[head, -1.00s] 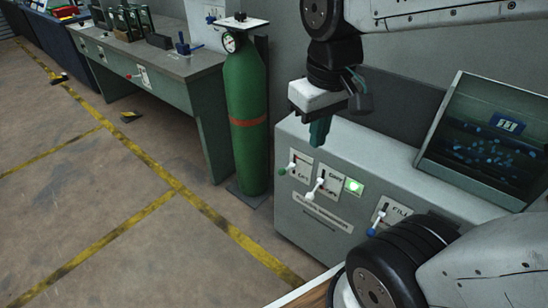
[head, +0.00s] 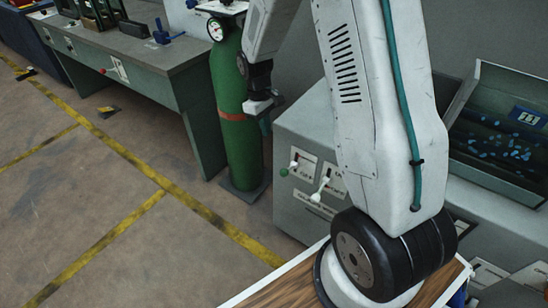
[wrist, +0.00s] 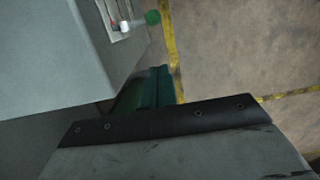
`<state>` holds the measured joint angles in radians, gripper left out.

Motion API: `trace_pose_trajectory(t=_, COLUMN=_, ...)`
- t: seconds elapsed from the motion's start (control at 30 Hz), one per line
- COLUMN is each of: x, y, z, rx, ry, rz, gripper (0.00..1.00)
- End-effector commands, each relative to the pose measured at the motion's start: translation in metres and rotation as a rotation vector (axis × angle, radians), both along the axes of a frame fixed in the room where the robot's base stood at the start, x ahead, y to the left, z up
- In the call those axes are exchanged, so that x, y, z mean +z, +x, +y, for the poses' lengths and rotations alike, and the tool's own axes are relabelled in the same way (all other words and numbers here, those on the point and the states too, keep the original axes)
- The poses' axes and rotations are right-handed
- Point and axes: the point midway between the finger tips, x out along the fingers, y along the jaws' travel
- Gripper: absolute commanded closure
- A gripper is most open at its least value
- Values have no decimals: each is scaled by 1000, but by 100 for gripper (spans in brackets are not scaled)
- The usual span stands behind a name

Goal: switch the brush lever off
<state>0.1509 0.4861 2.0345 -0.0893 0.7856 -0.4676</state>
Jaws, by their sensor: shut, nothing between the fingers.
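A grey machine cabinet (head: 300,120) carries small levers on white plates in the head view. One lever has a green knob (head: 284,172), hanging out to the left; it also shows in the wrist view (wrist: 152,17) at the top. Beside it is a lever with a white knob (head: 316,197), pointing down. I cannot read which plate says brush. My gripper (head: 265,125) is at the left end of the cabinet, in front of the green cylinder, above and apart from the green knob. Its teal fingers (wrist: 155,88) are shut and empty.
A green gas cylinder (head: 238,150) with a gauge stands close behind my gripper. A workbench (head: 150,85) is farther left. A bin with blue pieces (head: 505,140) tops the cabinet at right. Yellow-lined floor (head: 100,200) is open at left.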

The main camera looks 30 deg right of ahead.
Motion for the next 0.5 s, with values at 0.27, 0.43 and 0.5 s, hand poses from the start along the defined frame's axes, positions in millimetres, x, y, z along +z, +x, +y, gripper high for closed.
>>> trace_pose_trajectory(t=0.27, x=-8, y=2, z=-4, rx=6, ry=1, rz=5, gripper=100)
trace_pose_trajectory(t=0.43, x=-9, y=2, z=-4, rx=5, ry=2, rz=5, gripper=100)
trace_pose_trajectory(t=0.5, x=-11, y=2, z=-3, rx=6, ry=2, rz=6, gripper=100)
